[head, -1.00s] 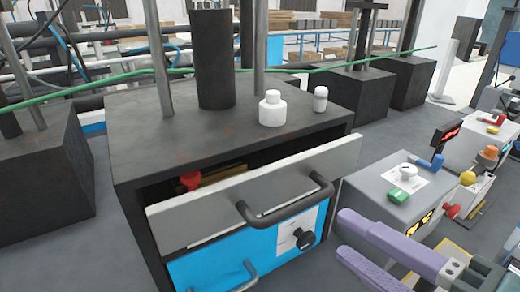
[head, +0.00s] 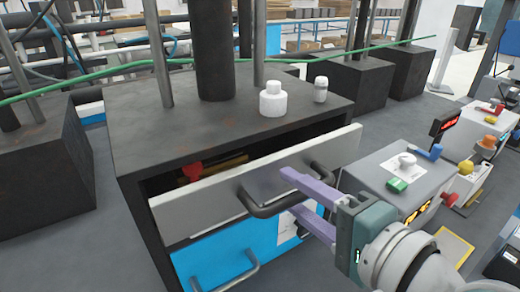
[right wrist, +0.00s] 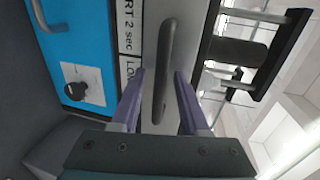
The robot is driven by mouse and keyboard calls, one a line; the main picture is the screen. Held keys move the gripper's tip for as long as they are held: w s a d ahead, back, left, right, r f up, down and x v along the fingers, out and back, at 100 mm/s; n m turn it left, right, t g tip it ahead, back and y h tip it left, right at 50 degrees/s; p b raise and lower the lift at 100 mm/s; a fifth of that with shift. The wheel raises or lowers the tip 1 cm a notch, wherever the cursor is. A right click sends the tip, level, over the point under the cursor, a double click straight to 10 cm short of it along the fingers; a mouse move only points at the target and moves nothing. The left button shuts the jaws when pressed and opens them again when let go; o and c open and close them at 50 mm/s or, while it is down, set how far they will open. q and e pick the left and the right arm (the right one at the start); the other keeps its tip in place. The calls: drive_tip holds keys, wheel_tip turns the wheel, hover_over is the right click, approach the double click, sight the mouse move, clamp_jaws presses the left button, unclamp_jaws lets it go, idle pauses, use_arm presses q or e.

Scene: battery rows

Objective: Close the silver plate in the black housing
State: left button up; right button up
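The silver plate (head: 185,220) is the front of a drawer standing out from the black housing (head: 160,135), with a dark gap above it. Its dark bar handle (head: 255,208) also shows in the right wrist view (right wrist: 166,55). My right gripper (head: 291,192) is open at the handle's right part, one purple finger above and one below. In the right wrist view the handle lies between the fingers (right wrist: 161,74), with a gap visible on both sides. My left gripper is not in view.
A blue drawer (head: 205,262) with its own handle lies below the plate. Red and brown items (head: 193,170) show inside the gap. Two white bottles (head: 273,100) stand on the housing. A grey control box (head: 385,180) stands to the right.

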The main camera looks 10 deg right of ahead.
clamp_jaws()
idle(1.2)
